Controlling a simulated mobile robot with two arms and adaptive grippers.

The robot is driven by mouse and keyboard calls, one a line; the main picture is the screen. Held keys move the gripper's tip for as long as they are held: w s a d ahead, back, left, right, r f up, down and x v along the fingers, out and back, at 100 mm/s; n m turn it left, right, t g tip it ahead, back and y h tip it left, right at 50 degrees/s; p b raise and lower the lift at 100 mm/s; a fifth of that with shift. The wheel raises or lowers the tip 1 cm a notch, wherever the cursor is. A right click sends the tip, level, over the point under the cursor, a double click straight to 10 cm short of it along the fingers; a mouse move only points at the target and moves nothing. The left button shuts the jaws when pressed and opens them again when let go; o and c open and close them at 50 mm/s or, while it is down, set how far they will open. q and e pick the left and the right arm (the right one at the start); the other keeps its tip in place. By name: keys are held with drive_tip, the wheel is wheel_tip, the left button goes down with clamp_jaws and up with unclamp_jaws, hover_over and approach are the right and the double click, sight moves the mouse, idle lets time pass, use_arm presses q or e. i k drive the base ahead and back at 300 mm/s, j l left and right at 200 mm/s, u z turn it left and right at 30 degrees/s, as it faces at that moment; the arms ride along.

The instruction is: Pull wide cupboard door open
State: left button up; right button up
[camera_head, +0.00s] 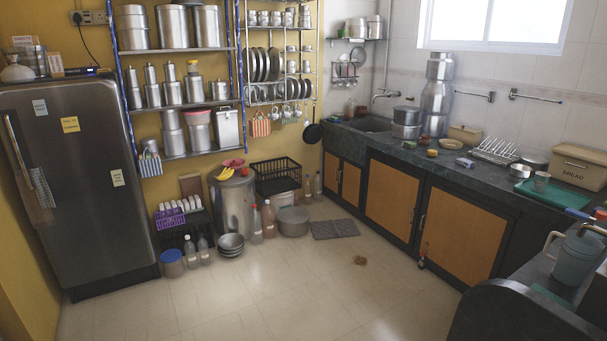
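The cupboard doors are orange-brown panels in dark frames under the counter along the right wall. The widest door (457,232) is nearest me on the right and looks shut. A second wide door (393,200) is to its left and also looks shut. A thin upright handle (423,222) shows near the left edge of the widest door; a small light piece (421,262) is at the foot of that edge. Two narrower doors, one on the left (331,174) and one on the right (350,183), are below the sink. Neither of my grippers is in view.
A dark rounded counter end (510,305) stands at lower right. A fridge (85,190) stands left; pots and bottles line the back wall.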

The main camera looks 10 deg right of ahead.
sight(393, 192)
drive_tip(key=i+l, duration=0.15)
drive_tip(key=i, duration=0.75)
drive_tip(key=i+l, duration=0.1)
drive_tip(key=i, duration=0.8)
